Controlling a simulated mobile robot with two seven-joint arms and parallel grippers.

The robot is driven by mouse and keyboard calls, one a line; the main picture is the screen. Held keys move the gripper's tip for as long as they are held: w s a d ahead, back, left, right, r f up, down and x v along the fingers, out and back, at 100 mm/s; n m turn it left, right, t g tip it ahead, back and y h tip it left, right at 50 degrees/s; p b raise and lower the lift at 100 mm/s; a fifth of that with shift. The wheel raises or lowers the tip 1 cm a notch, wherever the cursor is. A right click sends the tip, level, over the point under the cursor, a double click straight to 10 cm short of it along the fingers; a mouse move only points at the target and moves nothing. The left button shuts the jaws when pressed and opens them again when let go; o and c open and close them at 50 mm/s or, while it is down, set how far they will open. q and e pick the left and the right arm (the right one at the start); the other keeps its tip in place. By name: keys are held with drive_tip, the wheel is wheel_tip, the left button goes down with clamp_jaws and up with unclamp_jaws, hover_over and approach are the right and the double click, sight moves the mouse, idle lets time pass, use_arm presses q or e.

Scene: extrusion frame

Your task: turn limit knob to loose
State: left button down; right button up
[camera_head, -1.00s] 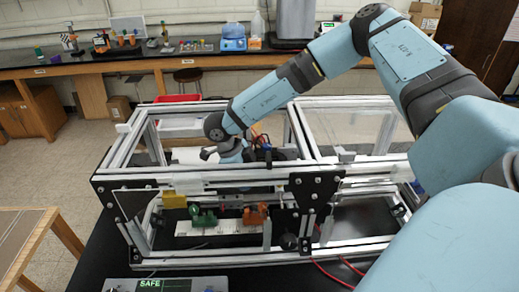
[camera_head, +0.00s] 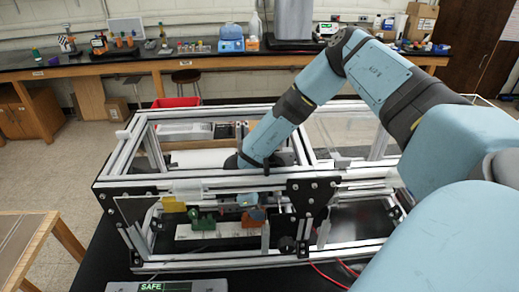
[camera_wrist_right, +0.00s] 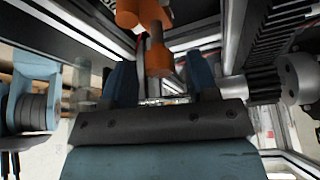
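An orange part with a narrow stem and a rounded end (camera_wrist_right: 158,58) hangs in the right wrist view. It lies ahead of and roughly between the two blue fingers of my right gripper (camera_wrist_right: 162,82). The fingers are apart, and I see no clear contact with the orange part. In the head view my right arm reaches down into the extrusion frame (camera_head: 215,181), and its end is partly hidden behind the front rail. An orange block (camera_head: 254,215) shows low in the frame near it. I cannot tell which part is the limit knob. My left gripper is out of view.
A green block (camera_head: 203,222) sits on a white strip left of the orange block. A box with a green "SAFE" display (camera_head: 165,287) lies at the front. Rails surround the arm closely.

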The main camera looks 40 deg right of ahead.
drive_tip(key=c, duration=0.8)
drive_tip(key=shift+s+n+h, duration=0.1)
drive_tip(key=shift+n+h, duration=0.2)
drive_tip(key=shift+n, duration=0.7)
drive_tip(key=shift+c, duration=0.2)
drive_tip(key=shift+n+t, duration=0.4)
drive_tip(key=shift+n, duration=0.2)
drive_tip(key=o, duration=0.9)
drive_tip(key=shift+r, duration=0.1)
drive_tip(key=shift+b+v, duration=1.45)
drive_tip(key=shift+v, duration=5.45)
drive_tip(key=shift+a, duration=0.15)
